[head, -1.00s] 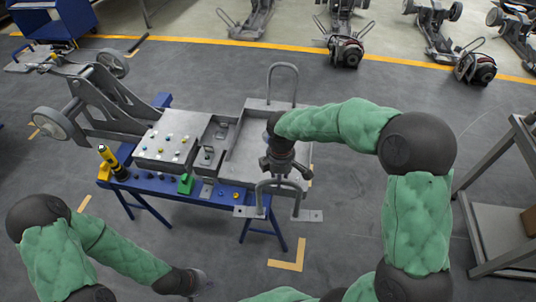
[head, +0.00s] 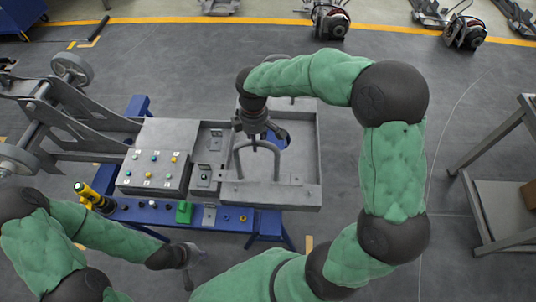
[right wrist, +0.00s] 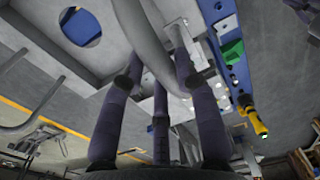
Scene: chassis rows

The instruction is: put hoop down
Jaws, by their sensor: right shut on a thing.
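The hoop (head: 237,160) is a grey bent bar shaped like an upside-down U. It stands upright over the front part of the grey chassis tray (head: 305,150). My right gripper (head: 262,138) is shut on the hoop's upper bar, reaching it from behind and above. In the right wrist view the curved bar of the hoop (right wrist: 150,50) runs between the dark fingers. I cannot tell whether the hoop's feet touch the tray. My left gripper (head: 188,274) is low in front of the bench, away from the hoop, and its fingers are too small to judge.
A grey control box (head: 158,155) with coloured buttons sits left of the tray. A blue bench (head: 235,218) carries a yellow-black tool (head: 88,195) and a green block (head: 184,212). A grey cart (head: 510,215) stands at the right. Floor between is clear.

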